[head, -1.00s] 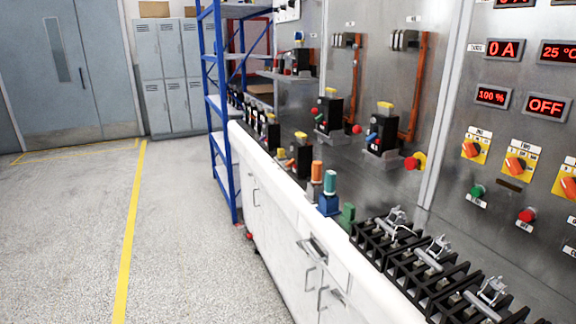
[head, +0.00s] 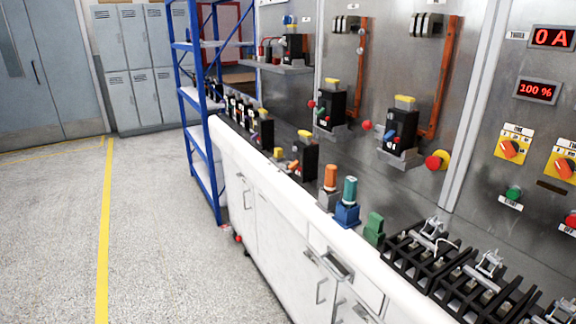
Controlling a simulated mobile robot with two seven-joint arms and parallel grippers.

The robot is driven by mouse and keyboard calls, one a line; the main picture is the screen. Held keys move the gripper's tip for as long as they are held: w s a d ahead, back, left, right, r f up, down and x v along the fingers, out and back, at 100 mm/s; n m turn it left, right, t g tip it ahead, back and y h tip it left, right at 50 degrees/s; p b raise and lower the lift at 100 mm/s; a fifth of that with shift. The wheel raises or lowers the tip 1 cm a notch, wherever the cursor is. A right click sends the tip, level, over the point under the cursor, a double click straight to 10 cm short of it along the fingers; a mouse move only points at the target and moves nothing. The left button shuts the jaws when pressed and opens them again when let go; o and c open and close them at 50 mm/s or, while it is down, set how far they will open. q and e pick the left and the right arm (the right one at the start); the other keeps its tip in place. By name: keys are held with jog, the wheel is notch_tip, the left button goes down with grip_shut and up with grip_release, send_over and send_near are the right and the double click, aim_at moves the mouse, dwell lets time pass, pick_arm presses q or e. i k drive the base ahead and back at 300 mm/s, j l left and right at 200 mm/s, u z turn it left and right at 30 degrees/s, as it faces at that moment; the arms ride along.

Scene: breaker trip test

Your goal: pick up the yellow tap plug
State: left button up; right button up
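I cannot surely tell which item is the yellow tap plug. Small yellow and orange pieces (head: 280,153) lie on the counter beside a black breaker with a yellow top (head: 305,158), too small to make out well. To their right stand an orange plug (head: 330,177) in a grey base and a teal plug (head: 350,190) in a blue base. A green block (head: 374,228) stands beside them. Neither of my grippers shows in the head view.
A white counter (head: 290,210) with drawers runs along the steel panel wall. Black racks with metal clamps (head: 432,248) fill its near right part. A blue shelf frame (head: 205,130) stands at its far end. The floor (head: 170,240) at left is clear.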

aim_at(278, 151)
jog(key=z, duration=0.45)
jog(key=i+j+z, duration=0.1)
jog(key=z, duration=0.35)
jog(key=j+z, duration=0.15)
jog(key=z, duration=0.3)
jog(key=i+j+z, duration=0.1)
jog(key=z, duration=0.35)
jog(key=j+z, duration=0.3)
jog(key=j, duration=0.25)
jog(key=j+z, duration=0.3)
jog(key=j, duration=0.2)
jog(key=k+j+z, duration=0.15)
jog(key=j+z, duration=0.15)
jog(key=j, duration=0.2)
jog(key=k+j+z, duration=0.25)
jog(key=j, duration=0.25)
jog(key=i+j, duration=0.05)
jog(key=i, duration=0.05)
